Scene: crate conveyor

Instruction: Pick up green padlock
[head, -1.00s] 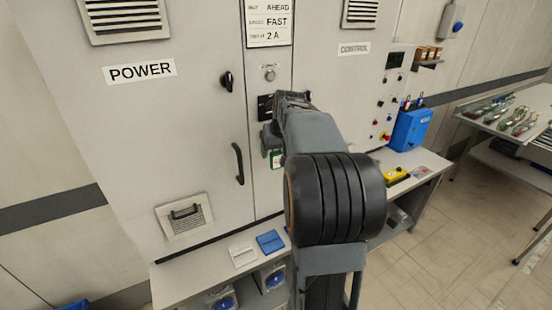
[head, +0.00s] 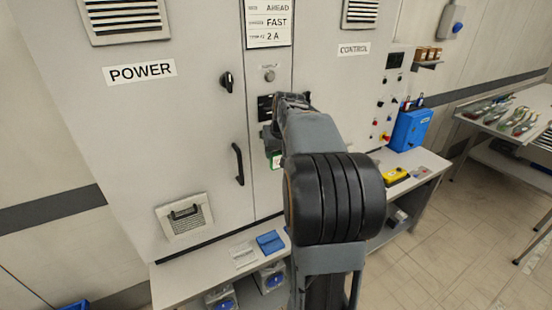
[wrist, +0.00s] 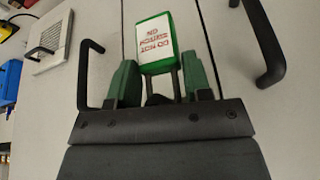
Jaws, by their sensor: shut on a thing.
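The green padlock (wrist: 170,22) has a white label with red print, upside down in the wrist view. Its shackle runs from the body down between my two green fingers. My gripper (wrist: 158,78) is shut on the padlock, with one finger on each side of the shackle. In the head view the padlock's label (head: 276,160) shows just below my gripper (head: 267,138), close to the cabinet's narrow middle panel. My arm hides part of this spot, and I cannot tell whether the shackle is still through anything.
The grey cabinet has a black POWER door handle (head: 239,164) and a rotary knob (head: 227,82) left of my gripper. A shelf below bears blue (head: 271,242) and white flat pieces. A blue box (head: 410,130) and a yellow object (head: 396,175) stand to the right.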

